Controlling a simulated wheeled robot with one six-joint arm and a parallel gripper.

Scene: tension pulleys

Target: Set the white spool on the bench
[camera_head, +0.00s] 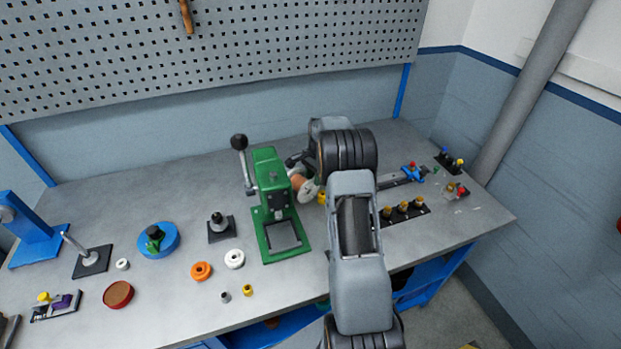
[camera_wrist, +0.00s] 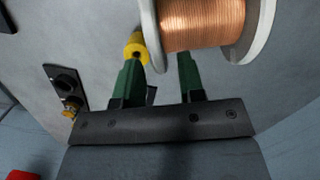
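The white spool (camera_head: 306,190) is wound with copper wire and sits just right of the green press-like fixture (camera_head: 271,196). I cannot tell whether it rests on the fixture or is held by it. In the wrist view the white spool (camera_wrist: 205,22) fills the top, with its white flanges on either side of the copper. The fingertips are close to the spool's near left side; contact cannot be told. The bench (camera_head: 330,285) is grey.
A yellow piece (camera_wrist: 137,47) is by the left fingertip. Left of the fixture are a white ring (camera_head: 234,259), an orange ring (camera_head: 201,271) and a blue disc (camera_head: 158,240). A black strip with knobs (camera_head: 403,210) lies right of my arm.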

